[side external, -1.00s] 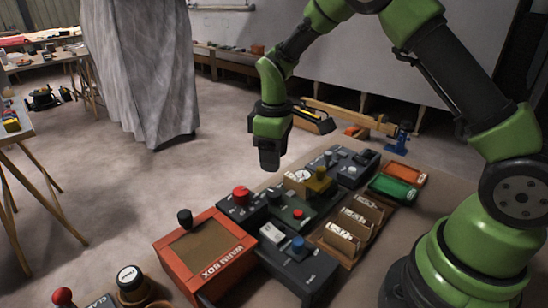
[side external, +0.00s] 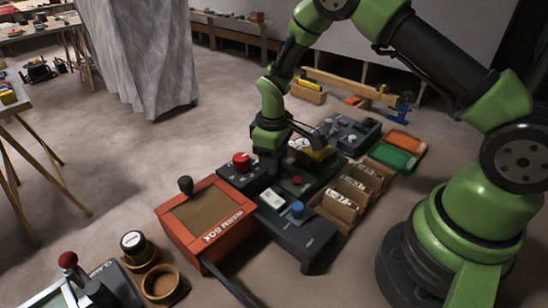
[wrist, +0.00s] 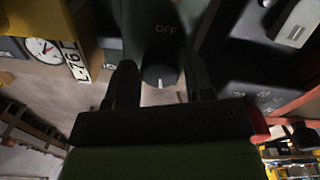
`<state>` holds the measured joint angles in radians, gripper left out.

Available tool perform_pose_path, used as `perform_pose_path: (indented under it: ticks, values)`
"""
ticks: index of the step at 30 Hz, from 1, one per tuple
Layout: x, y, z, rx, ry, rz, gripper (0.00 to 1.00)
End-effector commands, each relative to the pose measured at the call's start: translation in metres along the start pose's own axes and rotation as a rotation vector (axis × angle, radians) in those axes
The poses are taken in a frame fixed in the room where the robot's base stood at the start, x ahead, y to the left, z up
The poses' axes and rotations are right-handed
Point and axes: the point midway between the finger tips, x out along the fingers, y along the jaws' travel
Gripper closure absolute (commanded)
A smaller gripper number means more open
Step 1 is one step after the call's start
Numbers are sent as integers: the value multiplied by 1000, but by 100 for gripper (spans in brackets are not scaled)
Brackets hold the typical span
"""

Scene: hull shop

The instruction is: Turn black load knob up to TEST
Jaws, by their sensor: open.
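The black load knob (wrist: 158,72) is in the wrist view, with a short white mark on its lower edge. The word OFF is printed on the dark panel (wrist: 135,28) above it; no TEST label is readable. My gripper (wrist: 160,88) is open, one dark finger on each side of the knob. Whether the fingers touch it cannot be told. In the side external view my gripper (side external: 268,168) is down at the row of dark control boxes, right of a red knob (side external: 241,161), and hides the black knob.
An orange-red warm box (side external: 212,222) with an upright black knob stands in front. A box with a blue button (side external: 298,209) and wooden card slots (side external: 340,207) are to the right. A green tray (side external: 392,157) lies behind. A dial (wrist: 42,48) shows in the wrist view.

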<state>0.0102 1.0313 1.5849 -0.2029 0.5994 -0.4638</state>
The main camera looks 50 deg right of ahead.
Motion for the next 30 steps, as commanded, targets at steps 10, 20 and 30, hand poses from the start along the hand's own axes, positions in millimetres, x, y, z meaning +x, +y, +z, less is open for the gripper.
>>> perform_pose_path:
  ticks: [10, 20, 30]
  values:
    - [3, 0, 0, 0, 1, 0, 61]
    - [2, 0, 0, 74, -1, -1, 86]
    - [2, 0, 0, 205, -5, -2, 86]
